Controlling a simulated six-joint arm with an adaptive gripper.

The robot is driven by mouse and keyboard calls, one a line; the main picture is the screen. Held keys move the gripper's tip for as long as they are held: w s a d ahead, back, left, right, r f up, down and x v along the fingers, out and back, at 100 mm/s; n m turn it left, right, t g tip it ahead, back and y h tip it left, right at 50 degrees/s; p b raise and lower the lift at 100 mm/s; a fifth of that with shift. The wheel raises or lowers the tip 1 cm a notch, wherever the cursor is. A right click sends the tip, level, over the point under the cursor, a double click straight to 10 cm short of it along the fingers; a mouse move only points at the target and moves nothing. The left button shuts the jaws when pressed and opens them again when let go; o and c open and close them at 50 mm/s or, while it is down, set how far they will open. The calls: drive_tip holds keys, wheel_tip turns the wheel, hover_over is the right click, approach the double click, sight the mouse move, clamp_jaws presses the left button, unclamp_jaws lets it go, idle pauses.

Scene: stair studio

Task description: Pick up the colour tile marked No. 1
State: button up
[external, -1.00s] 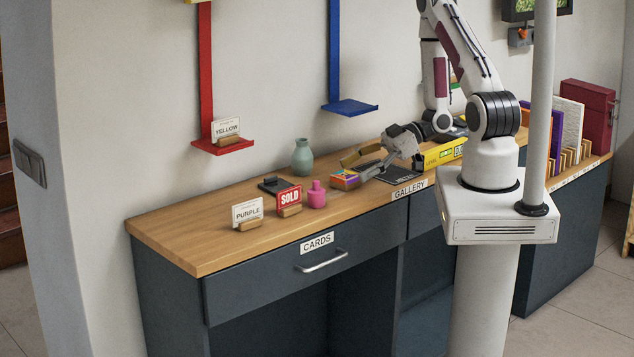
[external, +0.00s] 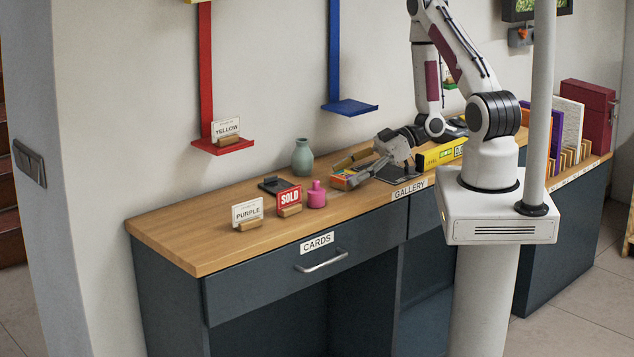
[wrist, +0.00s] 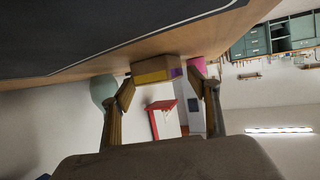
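A small multicoloured block (external: 339,182), orange and purple with some yellow, lies on the wooden counter, partly hidden behind my fingers. In the wrist view it shows as a yellow, brown and purple block (wrist: 153,72) between my two fingertips. I cannot read a No. 1 mark on it, nor tell whether it is one tile or several. My gripper (external: 344,174) is open and low over the counter, with one finger on each side of the block. In the wrist view my gripper (wrist: 161,86) holds nothing, and I cannot tell whether the fingertips touch the block.
A pink bottle (external: 316,195), a SOLD sign (external: 289,198), a PURPLE card (external: 247,212), a black item (external: 275,185) and a green vase (external: 302,157) stand left. A dark mat (external: 399,171) and yellow level (external: 437,154) lie right. Red (external: 222,147) and blue (external: 349,108) shelves overhang.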

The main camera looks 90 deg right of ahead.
sight(350, 173)
drive_tip(key=c, duration=0.9)
drive_tip(key=shift+r, duration=0.1)
drive_tip(key=shift+r, duration=4.9)
